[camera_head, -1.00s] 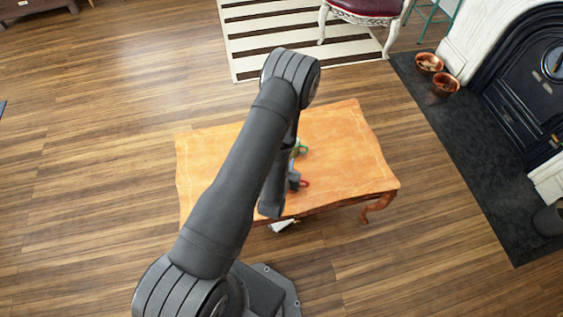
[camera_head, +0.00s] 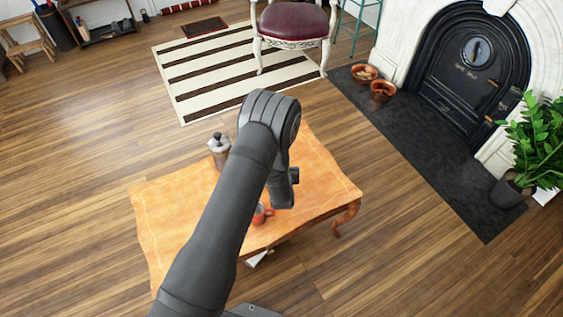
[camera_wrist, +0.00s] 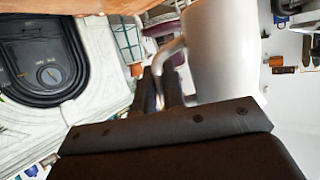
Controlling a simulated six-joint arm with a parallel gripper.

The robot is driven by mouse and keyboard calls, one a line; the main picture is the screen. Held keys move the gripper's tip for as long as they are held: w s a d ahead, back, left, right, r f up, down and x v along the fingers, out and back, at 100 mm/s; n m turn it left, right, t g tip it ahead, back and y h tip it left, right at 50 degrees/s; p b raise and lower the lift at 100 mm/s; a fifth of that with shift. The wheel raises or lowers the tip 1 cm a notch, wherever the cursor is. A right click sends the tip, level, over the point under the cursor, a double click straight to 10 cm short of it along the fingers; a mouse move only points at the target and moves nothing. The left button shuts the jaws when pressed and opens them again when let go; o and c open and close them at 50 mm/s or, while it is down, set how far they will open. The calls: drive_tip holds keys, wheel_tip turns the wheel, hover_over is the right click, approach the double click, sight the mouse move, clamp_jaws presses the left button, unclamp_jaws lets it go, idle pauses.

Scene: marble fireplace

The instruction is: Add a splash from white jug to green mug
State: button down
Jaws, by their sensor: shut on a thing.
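The white jug (camera_wrist: 222,50) fills the upper middle of the wrist view, close to the camera. My gripper (camera_wrist: 160,88) is shut on its curved handle (camera_wrist: 171,48). The wrist view looks upside down, so I cannot judge the jug's tilt well. The green mug is in neither view now.
The wooden table (camera_head: 318,180) carries a red mug (camera_head: 262,213) near its front edge and a metal moka pot (camera_head: 219,148) at the back left, both partly behind my arm. A chair (camera_head: 293,22) and the fireplace (camera_head: 470,70) stand beyond.

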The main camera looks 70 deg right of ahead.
drive_tip(key=shift+d+n, duration=0.1)
drive_tip(key=shift+n, duration=0.2)
wheel_tip(320, 180, up, 2)
drive_tip(key=shift+s+r+n+g+h, duration=0.1)
drive_tip(key=shift+n+g+h, duration=0.1)
drive_tip(key=shift+n+g, duration=0.35)
drive_tip(key=shift+s+r+n+g+h, duration=0.1)
drive_tip(key=shift+n+g+h, duration=0.1)
drive_tip(key=shift+n+g, duration=0.35)
drive_tip(key=shift+w+f+n, duration=0.3)
drive_tip(key=shift+f+n, duration=0.1)
drive_tip(key=shift+f, duration=0.2)
drive_tip(key=shift+w+f, duration=0.1)
drive_tip(key=shift+w, duration=0.05)
drive_tip(key=shift+n, duration=0.4)
drive_tip(key=shift+w+a+f+g+h, duration=0.3)
drive_tip(key=shift+w+f+g, duration=0.15)
drive_tip(key=shift+f, duration=0.2)
idle(1.1)
drive_tip(key=shift+s, duration=0.1)
